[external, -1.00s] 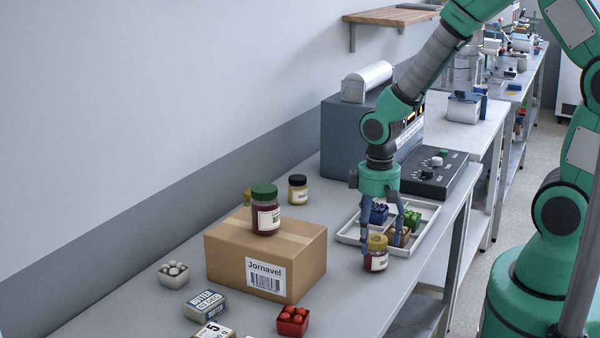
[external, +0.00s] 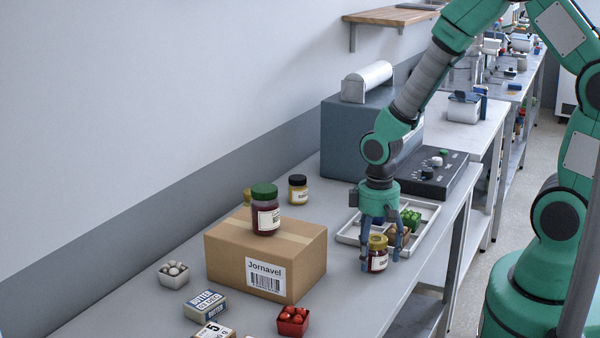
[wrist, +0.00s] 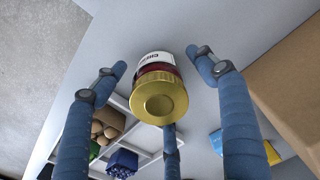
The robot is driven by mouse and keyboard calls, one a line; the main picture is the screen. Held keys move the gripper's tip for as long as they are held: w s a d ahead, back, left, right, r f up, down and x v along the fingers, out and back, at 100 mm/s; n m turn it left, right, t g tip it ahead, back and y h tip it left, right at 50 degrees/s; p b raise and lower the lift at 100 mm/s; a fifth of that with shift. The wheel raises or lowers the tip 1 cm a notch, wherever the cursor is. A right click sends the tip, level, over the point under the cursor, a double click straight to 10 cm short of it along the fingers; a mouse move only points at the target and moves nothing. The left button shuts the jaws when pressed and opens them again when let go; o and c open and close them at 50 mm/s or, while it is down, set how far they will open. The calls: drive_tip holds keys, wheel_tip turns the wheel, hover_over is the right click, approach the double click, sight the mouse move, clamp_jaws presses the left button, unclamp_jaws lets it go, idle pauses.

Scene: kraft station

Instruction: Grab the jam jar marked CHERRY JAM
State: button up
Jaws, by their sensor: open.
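A jar with a gold lid and dark red contents (external: 378,258) stands upright on the table in front of the white tray. In the wrist view its gold lid (wrist: 158,98) faces me, and its white label shows a few upside-down letters I cannot fully read. My gripper (external: 382,262) is open above and around this jar, with fingers on either side. In the wrist view my gripper (wrist: 157,63) shows gaps between the side fingers and the jar; a third finger is partly behind the lid. Another dark red jar with a green lid (external: 265,213) stands on the cardboard box.
The cardboard box (external: 225,262) marked Jornavel is left of my gripper. The divided white tray (external: 424,230) holds small punnets close behind it. A black-lidded yellow jar (external: 298,190) stands behind the box. A red punnet (external: 293,320) and butter pack (external: 205,305) lie in front.

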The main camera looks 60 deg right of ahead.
sight(377, 238)
drive_tip(key=c, duration=1.6)
drive_tip(key=shift+o, duration=0.2)
drive_tip(key=shift+r, duration=0.9)
wheel_tip(377, 238, up, 2)
drive_tip(key=shift+s+r+p, duration=0.1)
drive_tip(key=shift+s+p, duration=0.05)
drive_tip(key=shift+p, duration=0.35)
drive_tip(key=s+a+r+p, duration=0.1)
drive_tip(key=s, duration=1.4)
drive_tip(key=shift+s+a+p, duration=0.3)
drive_tip(key=shift+a+p, duration=0.05)
